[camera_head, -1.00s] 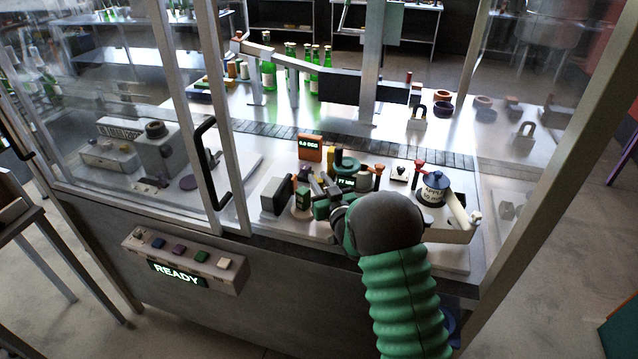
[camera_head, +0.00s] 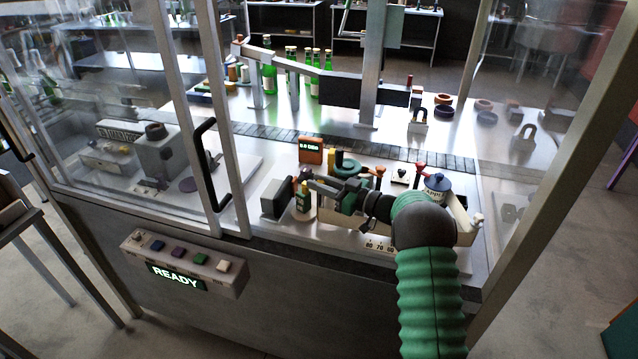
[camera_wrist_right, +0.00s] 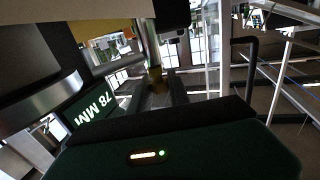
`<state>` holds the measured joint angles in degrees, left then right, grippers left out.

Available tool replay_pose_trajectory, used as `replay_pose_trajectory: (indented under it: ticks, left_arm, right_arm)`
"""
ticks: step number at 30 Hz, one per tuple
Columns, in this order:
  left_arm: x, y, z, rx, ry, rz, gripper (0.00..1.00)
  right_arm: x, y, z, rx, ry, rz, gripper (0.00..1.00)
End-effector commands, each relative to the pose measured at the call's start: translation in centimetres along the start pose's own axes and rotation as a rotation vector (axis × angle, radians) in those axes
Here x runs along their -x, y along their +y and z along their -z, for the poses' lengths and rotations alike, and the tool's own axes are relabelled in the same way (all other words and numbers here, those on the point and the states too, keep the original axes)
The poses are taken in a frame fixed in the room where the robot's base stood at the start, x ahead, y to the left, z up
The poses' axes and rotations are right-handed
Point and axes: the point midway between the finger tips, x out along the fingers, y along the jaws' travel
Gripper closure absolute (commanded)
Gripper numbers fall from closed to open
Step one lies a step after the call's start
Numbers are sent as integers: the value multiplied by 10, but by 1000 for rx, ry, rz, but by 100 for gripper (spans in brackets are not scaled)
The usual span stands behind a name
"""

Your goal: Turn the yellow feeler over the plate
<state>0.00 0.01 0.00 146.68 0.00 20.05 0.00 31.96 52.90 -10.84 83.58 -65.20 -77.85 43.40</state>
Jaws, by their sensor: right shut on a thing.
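A small upright yellow piece (camera_head: 331,157), possibly the feeler, stands beside an orange display box (camera_head: 311,150) in the head view. The plate cannot be made out clearly. My left gripper is not in view.
A lit "78 MM" display (camera_wrist_right: 88,107) is close to my right gripper in the wrist view. A dark block (camera_head: 275,198) stands left of the bottle. A blue-lidded pot (camera_head: 437,184) is at the right. A door frame with a black handle (camera_head: 208,165) stands left.

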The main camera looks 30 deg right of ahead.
Motion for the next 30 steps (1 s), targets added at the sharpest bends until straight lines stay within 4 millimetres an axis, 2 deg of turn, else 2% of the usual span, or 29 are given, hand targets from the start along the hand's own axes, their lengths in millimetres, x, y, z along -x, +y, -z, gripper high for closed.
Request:
replay_pose_trajectory:
  ticks: [15,16,20,27,30]
  left_arm:
    - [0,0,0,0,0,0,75]
    - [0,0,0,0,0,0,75]
    - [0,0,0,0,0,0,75]
    - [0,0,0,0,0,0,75]
    - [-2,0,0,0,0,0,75]
  right_arm:
    - [1,3,5,5,7,14,100]
    - [1,3,5,5,8,14,73]
    - [1,2,4,4,6,15,56]
    - [0,2,1,2,2,16,55]
    - [7,3,0,2,2,16,55]
